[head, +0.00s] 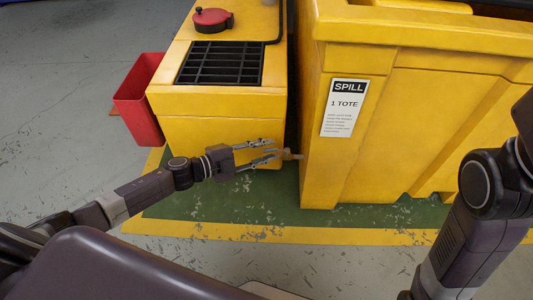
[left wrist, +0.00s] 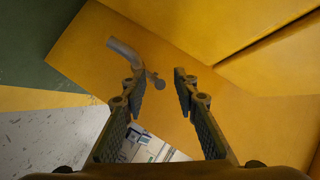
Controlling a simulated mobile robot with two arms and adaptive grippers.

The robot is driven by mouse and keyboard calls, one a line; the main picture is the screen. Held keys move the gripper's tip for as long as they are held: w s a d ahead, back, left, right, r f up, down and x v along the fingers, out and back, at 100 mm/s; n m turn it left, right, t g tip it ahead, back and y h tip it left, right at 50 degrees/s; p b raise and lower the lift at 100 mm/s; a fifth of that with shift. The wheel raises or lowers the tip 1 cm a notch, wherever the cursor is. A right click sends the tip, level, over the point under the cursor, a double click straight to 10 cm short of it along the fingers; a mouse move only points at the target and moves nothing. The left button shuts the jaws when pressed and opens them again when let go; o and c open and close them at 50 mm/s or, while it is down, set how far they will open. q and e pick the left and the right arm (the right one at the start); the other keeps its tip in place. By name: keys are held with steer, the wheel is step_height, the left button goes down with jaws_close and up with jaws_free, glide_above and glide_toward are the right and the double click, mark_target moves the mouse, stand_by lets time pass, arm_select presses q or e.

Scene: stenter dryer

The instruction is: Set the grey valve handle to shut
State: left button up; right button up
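My left gripper (head: 276,149) is open beside the left side of the yellow tote, close to a small valve spout (head: 291,155) that sticks out low on that side. In the left wrist view the bent grey spout (left wrist: 124,50) lies against the yellow wall. A small grey handle piece (left wrist: 157,81) at the spout's end shows in the space between the open fingertips of my left gripper (left wrist: 160,77). I cannot tell whether a finger touches it, nor how the handle is set. My right gripper is out of view.
The large yellow tote (head: 420,125) carries a "SPILL 1 TOTE" label (head: 344,108). A yellow cabinet (head: 220,132) with a black grate (head: 221,63) and red cap (head: 212,20) stands left, close by. The green floor (head: 240,200) in front is clear.

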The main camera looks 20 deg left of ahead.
arm_select(q)
steer(key=shift+w+d, duration=0.2)
jaws_close()
steer(key=shift+s, duration=0.1)
stand_by(0.4)
